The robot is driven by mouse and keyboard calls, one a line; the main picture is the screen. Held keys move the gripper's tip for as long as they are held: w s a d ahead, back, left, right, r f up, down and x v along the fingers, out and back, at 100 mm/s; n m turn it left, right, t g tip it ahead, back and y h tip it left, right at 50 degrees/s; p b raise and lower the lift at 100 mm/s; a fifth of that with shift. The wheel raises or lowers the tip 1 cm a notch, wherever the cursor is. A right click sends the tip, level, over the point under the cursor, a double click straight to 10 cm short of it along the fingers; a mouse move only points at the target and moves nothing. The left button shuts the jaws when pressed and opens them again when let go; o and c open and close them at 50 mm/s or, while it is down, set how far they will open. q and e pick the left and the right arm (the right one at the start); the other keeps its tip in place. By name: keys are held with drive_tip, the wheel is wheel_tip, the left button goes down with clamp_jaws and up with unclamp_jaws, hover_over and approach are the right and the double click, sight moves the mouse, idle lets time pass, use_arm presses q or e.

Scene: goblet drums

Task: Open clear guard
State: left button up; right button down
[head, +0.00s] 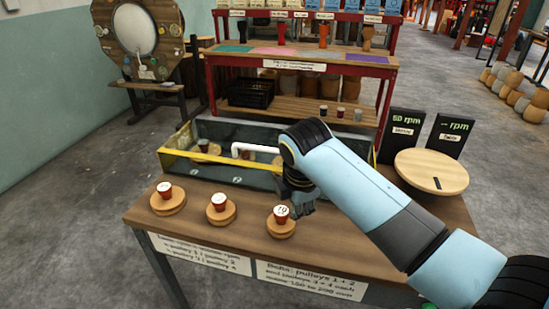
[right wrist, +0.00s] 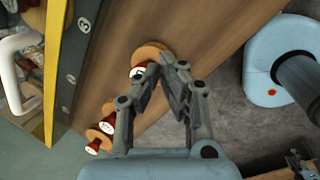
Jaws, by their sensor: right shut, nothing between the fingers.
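The clear guard (head: 205,166) is a see-through panel with a yellow edge strip on the long box at the back of the bench. Its white bar handle (head: 255,148) shows left of my right arm, and also at the left edge of the right wrist view (right wrist: 14,62). Whether the guard is fully down is hard to tell. My right gripper (head: 296,208) is shut and empty, in front of the box near the rightmost red-topped wooden disc (head: 281,227). In the right wrist view its fingertips (right wrist: 168,66) are together, apart from the handle. My left gripper is out of view.
Two more wooden discs with red pieces, a left one (head: 167,203) and a middle one (head: 221,214), stand along the bench (head: 330,240). A round wooden turntable (head: 431,171) and dark rpm signs (head: 401,135) are at the right. A red shelf (head: 300,62) stands behind.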

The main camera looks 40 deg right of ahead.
sight(275, 168)
drive_tip(key=w+d+r+n, duration=0.2)
drive_tip(key=w+r+n, duration=0.9)
drive_tip(key=w+r, duration=0.15)
drive_tip(key=shift+h, duration=0.3)
drive_tip(key=x, duration=1)
drive_tip(key=shift+a+f, duration=0.15)
drive_tip(key=shift+f, duration=0.25)
drive_tip(key=shift+r, duration=0.15)
